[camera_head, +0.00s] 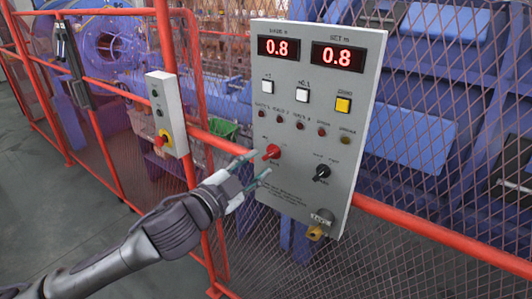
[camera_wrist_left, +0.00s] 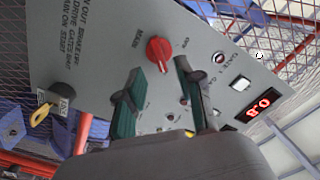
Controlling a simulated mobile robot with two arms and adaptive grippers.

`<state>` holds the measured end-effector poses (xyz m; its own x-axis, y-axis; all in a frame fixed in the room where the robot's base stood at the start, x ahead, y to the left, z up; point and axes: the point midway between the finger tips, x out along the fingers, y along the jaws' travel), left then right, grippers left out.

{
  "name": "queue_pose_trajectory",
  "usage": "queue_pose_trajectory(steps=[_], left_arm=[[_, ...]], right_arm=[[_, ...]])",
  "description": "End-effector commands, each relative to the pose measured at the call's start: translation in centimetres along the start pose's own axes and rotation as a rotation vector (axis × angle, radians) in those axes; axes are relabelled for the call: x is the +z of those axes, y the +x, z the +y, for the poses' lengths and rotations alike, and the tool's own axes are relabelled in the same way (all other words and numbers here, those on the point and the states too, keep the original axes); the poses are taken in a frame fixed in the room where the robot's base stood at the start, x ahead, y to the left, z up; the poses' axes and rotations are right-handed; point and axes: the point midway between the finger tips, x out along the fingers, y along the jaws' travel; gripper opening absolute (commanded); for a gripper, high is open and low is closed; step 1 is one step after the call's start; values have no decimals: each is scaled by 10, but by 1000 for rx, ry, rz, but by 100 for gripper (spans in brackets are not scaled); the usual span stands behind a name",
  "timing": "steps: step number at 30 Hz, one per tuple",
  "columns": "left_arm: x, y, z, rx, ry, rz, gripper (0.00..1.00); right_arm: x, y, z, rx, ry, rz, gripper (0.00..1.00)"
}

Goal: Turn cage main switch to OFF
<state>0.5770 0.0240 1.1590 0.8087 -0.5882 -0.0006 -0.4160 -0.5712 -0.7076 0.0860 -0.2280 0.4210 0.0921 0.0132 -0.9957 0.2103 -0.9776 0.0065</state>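The cage main switch is a red rotary knob (camera_head: 272,152) on the left side of a grey control panel (camera_head: 300,205). It also shows in the left wrist view (camera_wrist_left: 159,50), with "MAIN" lettered beside it. My left gripper (camera_head: 263,163) is in front of the panel, close to the knob. In the wrist view its two green-padded fingers (camera_wrist_left: 158,85) are spread apart with nothing between them, and the knob lies just beyond the tips. I see no contact with the knob. My right gripper is not in view.
A black rotary knob (camera_head: 322,172) sits right of the red one, and a key with a yellow tag (camera_head: 315,232) hangs below. A small box with a red emergency button (camera_head: 163,138) is to the left. Red rails (camera_head: 440,236) and mesh fence surround the panel.

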Motion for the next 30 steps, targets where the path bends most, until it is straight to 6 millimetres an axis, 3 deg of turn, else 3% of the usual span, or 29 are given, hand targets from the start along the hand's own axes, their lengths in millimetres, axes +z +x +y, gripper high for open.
queue_pose_trajectory(steps=[7, 19, 26, 30], left_arm=[[-1, 35, -1, -1, -1, 0, 36], [0, 43, 0, 0, 0, 0, 36], [0, 42, 0, 0, 0, 0, 0], [0, 42, 0, 0, 0, 0, 0]], right_arm=[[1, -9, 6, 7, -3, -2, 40], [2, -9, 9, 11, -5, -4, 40], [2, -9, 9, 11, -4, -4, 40], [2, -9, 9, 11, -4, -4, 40]])
